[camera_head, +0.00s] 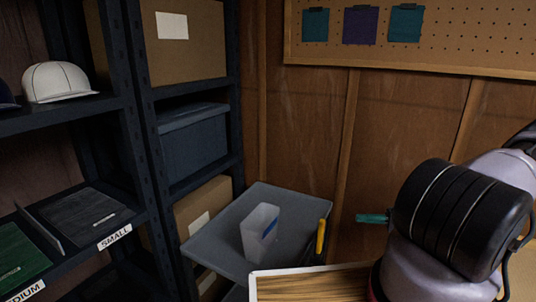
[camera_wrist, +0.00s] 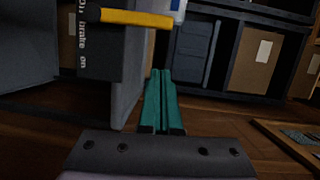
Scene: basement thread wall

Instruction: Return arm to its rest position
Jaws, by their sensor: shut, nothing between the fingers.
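My gripper (camera_head: 372,218) shows in the head view as a small teal tip pointing left, in front of the wooden wall. My arm's black and pale links fill the right side of that view. In the wrist view the two teal fingers (camera_wrist: 160,85) lie together, shut and empty. The gripper is to the right of a grey cart (camera_head: 215,245) in the head view. The cart's yellow handle (camera_head: 321,237) stands close to the fingertips, with a gap in the picture. The handle also shows in the wrist view (camera_wrist: 137,18).
A translucent bin (camera_head: 261,232) stands on the cart. A wood-topped surface (camera_head: 310,285) is at the bottom. Dark shelves with a white cap (camera_head: 58,82), boxes and labelled trays stand left. A pegboard (camera_head: 460,38) with cloth swatches hangs behind. Wall in between is bare.

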